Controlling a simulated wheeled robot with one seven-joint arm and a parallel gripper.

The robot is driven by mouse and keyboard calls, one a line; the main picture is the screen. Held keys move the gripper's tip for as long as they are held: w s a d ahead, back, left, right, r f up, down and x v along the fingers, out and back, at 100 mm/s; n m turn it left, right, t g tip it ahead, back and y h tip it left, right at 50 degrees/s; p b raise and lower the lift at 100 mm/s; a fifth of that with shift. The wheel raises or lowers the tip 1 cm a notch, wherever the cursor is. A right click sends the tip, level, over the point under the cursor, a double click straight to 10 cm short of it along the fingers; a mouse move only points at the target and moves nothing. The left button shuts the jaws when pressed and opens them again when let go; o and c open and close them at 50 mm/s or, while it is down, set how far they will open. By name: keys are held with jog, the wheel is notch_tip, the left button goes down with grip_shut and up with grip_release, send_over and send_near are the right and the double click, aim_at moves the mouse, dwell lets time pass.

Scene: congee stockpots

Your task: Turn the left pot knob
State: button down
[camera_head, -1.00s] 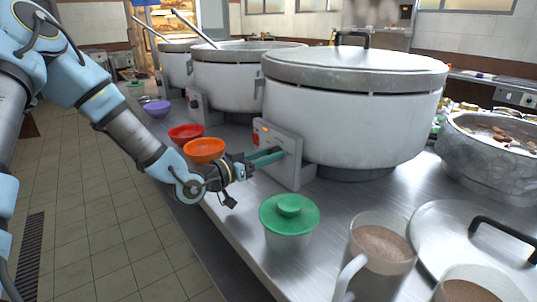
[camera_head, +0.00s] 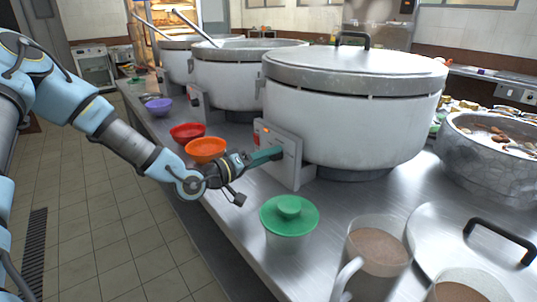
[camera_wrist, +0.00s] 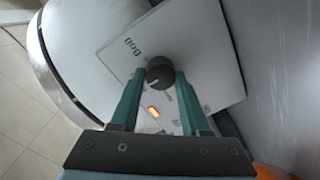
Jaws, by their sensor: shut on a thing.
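My gripper (camera_head: 276,153) reaches the control panel (camera_head: 293,160) on the front of the nearest big lidded pot (camera_head: 345,120). Its green fingers are shut on a dark round knob (camera_wrist: 160,72), seen between the fingertips in the wrist view. The knob has a pale pointer line. The panel looks tilted in the wrist view, with printed lettering and a lit orange light (camera_wrist: 154,112) beside the knob. In the head view the fingers hide the knob.
A green-lidded cup (camera_head: 289,222) stands just in front of the panel. Orange (camera_head: 206,149) and red (camera_head: 187,132) bowls sit left of my gripper. Mugs (camera_head: 378,250) and a loose lid (camera_head: 475,250) lie at the right. More pots (camera_head: 228,80) stand behind.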

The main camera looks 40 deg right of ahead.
jog(key=shift+n, duration=0.3)
dwell(0.4)
jog(key=shift+c, duration=1.9)
grip_release()
jog(key=a+b, duration=0.2)
jog(key=a, duration=0.8)
jog(key=shift+w+a+r, duration=0.25)
jog(key=shift+a, duration=0.15)
